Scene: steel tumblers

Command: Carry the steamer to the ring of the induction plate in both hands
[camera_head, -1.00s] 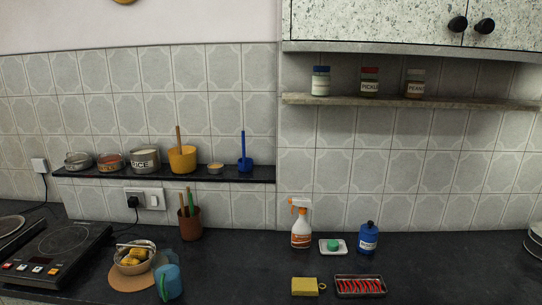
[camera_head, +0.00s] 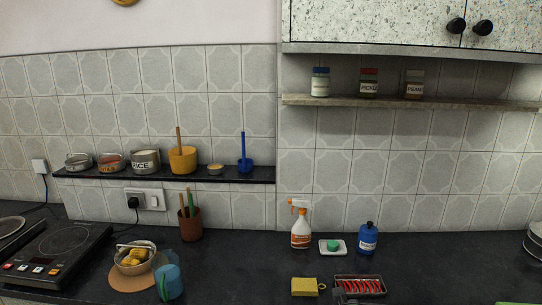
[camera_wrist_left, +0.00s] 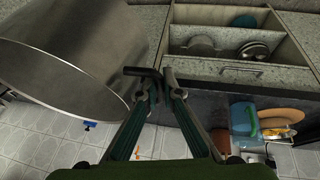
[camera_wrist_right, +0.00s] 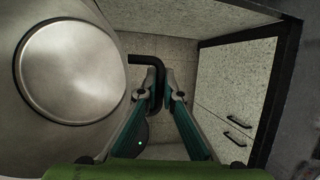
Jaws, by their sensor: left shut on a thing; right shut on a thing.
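The steamer, a large bare-steel pot, shows in the left wrist view (camera_wrist_left: 85,50) and the right wrist view (camera_wrist_right: 72,70). My left gripper (camera_wrist_left: 158,85) is shut on one of its black bent handles (camera_wrist_left: 145,72). My right gripper (camera_wrist_right: 158,98) is shut on another black handle (camera_wrist_right: 150,60). The steamer's body is not seen in the head view. The black induction plate (camera_head: 40,268) lies at the far left of the counter, with a round ring (camera_head: 66,239) on its top. Nothing stands on that ring.
Right of the plate are a brown round mat (camera_head: 118,280), a bowl of yellow food (camera_head: 135,258) and a blue mug (camera_head: 170,283). A brown utensil pot (camera_head: 190,224) stands behind. A spray bottle (camera_head: 300,228), sponge (camera_head: 304,286) and red-filled tray (camera_head: 372,284) are further right.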

